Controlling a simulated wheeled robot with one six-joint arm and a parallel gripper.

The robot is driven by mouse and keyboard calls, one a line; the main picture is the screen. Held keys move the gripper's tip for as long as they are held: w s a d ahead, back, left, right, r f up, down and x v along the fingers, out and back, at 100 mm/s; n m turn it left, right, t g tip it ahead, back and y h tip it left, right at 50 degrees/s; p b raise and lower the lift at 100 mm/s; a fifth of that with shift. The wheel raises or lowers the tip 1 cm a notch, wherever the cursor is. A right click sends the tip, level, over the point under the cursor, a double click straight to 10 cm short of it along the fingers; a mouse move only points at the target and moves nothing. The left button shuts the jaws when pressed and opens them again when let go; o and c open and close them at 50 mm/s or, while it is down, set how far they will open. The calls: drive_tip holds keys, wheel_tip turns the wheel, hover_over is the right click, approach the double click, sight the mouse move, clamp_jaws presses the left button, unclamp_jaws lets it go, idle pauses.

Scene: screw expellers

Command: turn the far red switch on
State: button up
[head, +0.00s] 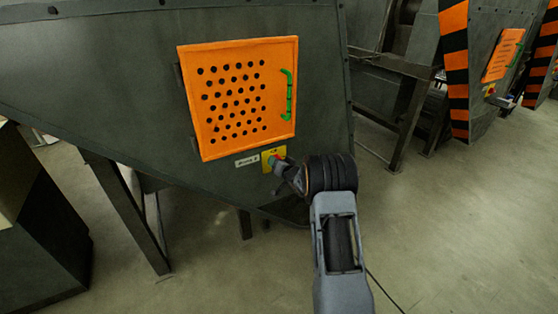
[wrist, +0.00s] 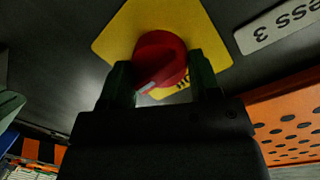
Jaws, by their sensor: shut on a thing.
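A red rotary switch (wrist: 158,62) sits on a yellow plate (wrist: 205,35) and fills the middle of the wrist view. In the head view the yellow plate (head: 267,163) is below the orange door, and the switch is mostly hidden by my gripper. My gripper (wrist: 160,85) has one dark finger on each side of the red knob and is shut on it. In the head view my gripper (head: 281,163) reaches the plate from the right. A pale mark shows on the knob's lower left. Lettering on the plate is partly hidden.
An orange perforated door (head: 240,90) with a green handle (head: 288,95) is on the grey machine, above the switch. A white label (head: 247,161) is beside the plate. Another machine with an orange panel (head: 503,55) stands at the right. Open floor (head: 450,220) lies at lower right.

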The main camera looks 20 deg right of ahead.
drive_tip(key=shift+m, duration=0.3)
idle(0.4)
drive_tip(key=o, duration=0.9)
drive_tip(key=s+d+r+p, duration=0.1)
drive_tip(key=s+r, duration=0.1)
drive_tip(key=s, duration=1.1)
drive_tip(key=shift+s+d, duration=0.3)
